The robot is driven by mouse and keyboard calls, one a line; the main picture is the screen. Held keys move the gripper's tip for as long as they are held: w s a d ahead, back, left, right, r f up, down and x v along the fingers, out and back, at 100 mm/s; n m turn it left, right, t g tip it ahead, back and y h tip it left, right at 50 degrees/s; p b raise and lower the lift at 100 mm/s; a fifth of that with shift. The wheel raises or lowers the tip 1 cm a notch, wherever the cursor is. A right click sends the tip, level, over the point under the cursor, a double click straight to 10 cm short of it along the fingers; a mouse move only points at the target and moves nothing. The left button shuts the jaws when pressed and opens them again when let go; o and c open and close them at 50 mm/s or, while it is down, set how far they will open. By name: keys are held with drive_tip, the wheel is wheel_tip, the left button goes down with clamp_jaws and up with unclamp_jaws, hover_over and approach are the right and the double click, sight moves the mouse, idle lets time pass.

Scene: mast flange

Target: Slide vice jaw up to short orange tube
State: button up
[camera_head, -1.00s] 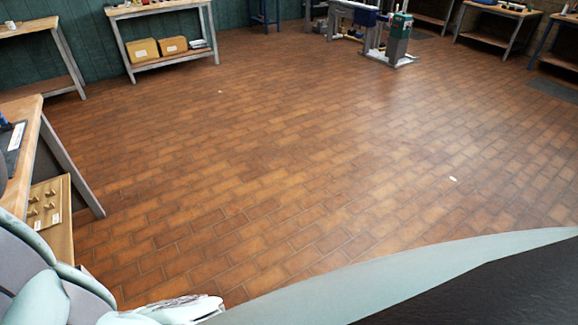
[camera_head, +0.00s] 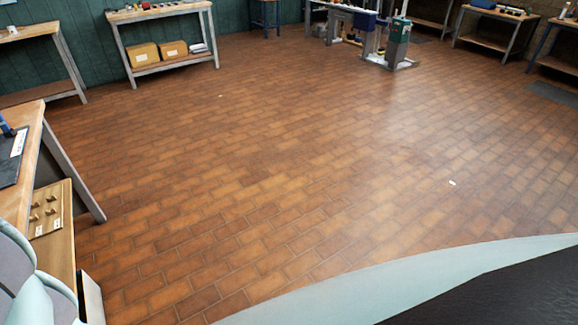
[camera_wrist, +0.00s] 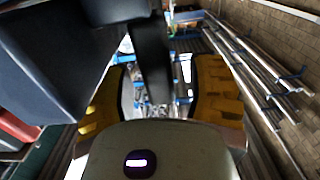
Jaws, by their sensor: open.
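My gripper (camera_wrist: 160,95) shows in the wrist view with its two yellow-padded fingers apart. A dark upright bar (camera_wrist: 150,60) stands in front of the gap between them, and a large dark grey block (camera_wrist: 45,60) fills the upper left. I cannot tell whether either is part of the vice. Small blue and metal parts show blurred beyond the fingers. I cannot make out the vice jaw or the short orange tube in either view. In the head view the gripper is out of sight.
A workbench (camera_head: 35,150) with a dark mat and a blue item stands at the left, above a wooden board (camera_head: 58,235) with small pegs. More benches line the back. Long pipes (camera_wrist: 255,70) lie at the right in the wrist view.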

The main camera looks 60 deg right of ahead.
drive_tip(key=shift+o, duration=0.2)
clamp_jaws()
drive_tip(key=shift+w+d+p, duration=0.25)
drive_tip(key=shift+w+d, duration=0.1)
drive_tip(key=shift+w, duration=0.35)
drive_tip(key=shift+w+d+p, duration=0.25)
drive_tip(key=shift+w+d, duration=0.05)
drive_tip(key=shift+w, duration=0.35)
drive_tip(key=shift+c, duration=0.2)
unclamp_jaws()
drive_tip(key=shift+s, duration=0.1)
drive_tip(key=v, duration=1.2)
